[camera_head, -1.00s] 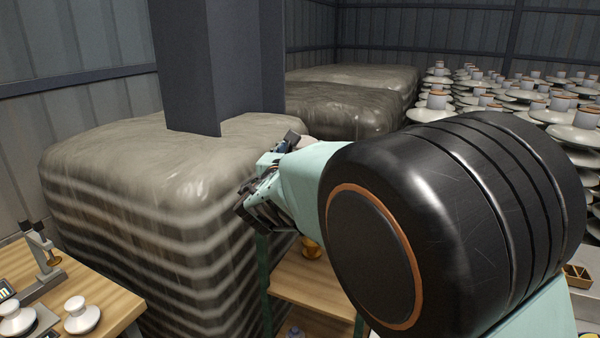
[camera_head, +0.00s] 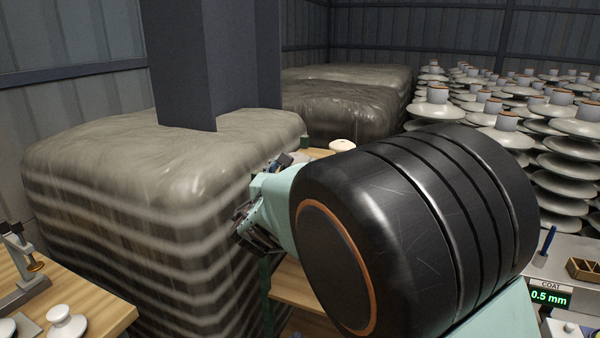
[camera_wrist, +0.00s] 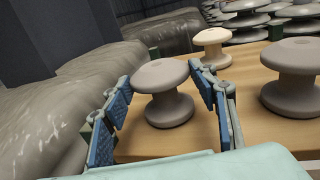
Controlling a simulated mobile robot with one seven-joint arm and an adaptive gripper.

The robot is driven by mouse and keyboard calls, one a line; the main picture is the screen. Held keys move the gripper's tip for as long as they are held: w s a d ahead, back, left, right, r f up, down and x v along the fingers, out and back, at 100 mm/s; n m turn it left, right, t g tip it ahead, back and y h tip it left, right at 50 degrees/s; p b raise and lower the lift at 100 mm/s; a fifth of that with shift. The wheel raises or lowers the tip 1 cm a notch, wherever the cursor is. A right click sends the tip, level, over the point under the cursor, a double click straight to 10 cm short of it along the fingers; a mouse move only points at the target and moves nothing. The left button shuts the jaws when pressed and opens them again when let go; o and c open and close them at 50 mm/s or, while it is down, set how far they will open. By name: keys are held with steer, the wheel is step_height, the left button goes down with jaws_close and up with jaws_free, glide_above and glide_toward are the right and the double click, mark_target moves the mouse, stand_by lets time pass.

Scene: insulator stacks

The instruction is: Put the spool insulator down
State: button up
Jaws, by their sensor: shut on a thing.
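In the wrist view a beige spool insulator (camera_wrist: 163,92), waisted with wide round flanges, stands upright between the blue-padded fingers of my gripper (camera_wrist: 160,100). My gripper is shut on it. Its lower flange shows against a wooden surface (camera_wrist: 240,105); I cannot tell whether it touches. In the head view my gripper (camera_head: 250,228) shows beside the wrapped stack, mostly behind my arm, and the held spool is hidden.
Two similar spools, one at right (camera_wrist: 292,78) and one behind (camera_wrist: 211,46), stand close by. A large wrapped stack (camera_head: 120,200) borders the left. Disc insulator stacks (camera_head: 575,125) fill the back right. A wooden bench (camera_head: 100,302) is at lower left.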

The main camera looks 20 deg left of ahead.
steer(key=shift+d, duration=0.15)
steer(key=o, duration=1.7)
steer(key=shift+f, duration=0.1)
steer(key=shift+s, duration=0.2)
steer(key=s, duration=0.4)
steer(key=s+d+b, duration=0.1)
steer(key=s, duration=0.6)
steer(key=shift+s+d+b, duration=0.2)
steer(key=shift+s+b, duration=0.15)
